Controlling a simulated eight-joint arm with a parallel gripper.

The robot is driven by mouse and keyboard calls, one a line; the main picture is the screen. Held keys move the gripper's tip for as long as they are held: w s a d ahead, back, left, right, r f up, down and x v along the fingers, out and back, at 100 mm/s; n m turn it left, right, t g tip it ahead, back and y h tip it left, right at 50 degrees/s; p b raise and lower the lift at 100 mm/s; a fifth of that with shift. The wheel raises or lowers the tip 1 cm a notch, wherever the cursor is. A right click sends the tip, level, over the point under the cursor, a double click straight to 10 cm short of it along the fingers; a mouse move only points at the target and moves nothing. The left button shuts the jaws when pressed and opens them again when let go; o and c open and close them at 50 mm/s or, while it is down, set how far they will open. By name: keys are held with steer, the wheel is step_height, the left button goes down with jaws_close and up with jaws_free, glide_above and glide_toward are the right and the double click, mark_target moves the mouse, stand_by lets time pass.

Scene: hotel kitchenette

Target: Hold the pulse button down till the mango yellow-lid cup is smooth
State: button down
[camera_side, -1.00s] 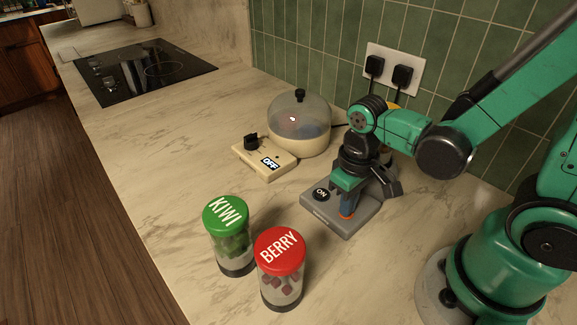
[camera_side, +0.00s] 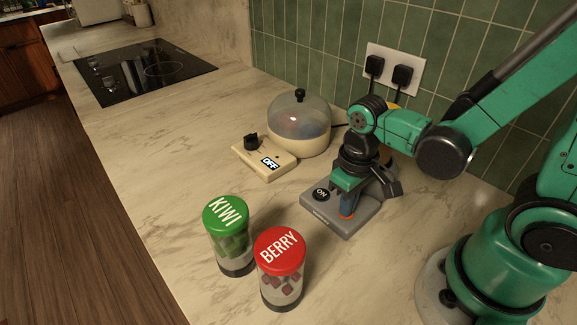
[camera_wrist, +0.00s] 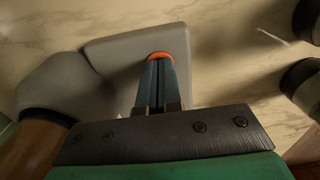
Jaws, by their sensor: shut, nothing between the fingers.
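My gripper (camera_side: 346,213) is shut, pointing down at the grey blender base (camera_side: 318,225). Its closed fingertips meet the orange pulse button (camera_wrist: 159,55), which shows only as a rim around them in the wrist view. A round black ON marker (camera_side: 321,194) is on the base's left part. The mango cup is mostly hidden behind my wrist in the side view; a sliver of its yellow lid (camera_side: 394,106) shows. In the wrist view, an orange-brown cup (camera_wrist: 30,145) sits on the grey housing; its texture cannot be told.
A green-lid KIWI cup (camera_side: 228,240) and red-lid BERRY cup (camera_side: 280,270) stand in front. A cream domed cooker (camera_side: 300,145) with an OFF control box (camera_side: 262,158) is behind left. A wall socket (camera_side: 392,66) with two plugs is behind.

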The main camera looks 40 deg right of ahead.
steer(key=shift+r, duration=2.5)
steer(key=w+d+r+t, duration=0.1)
steer(key=w+r+t, duration=0.3)
steer(key=r+t, duration=0.2)
steer(key=shift+d+t, duration=0.15)
steer(key=shift+t, duration=0.45)
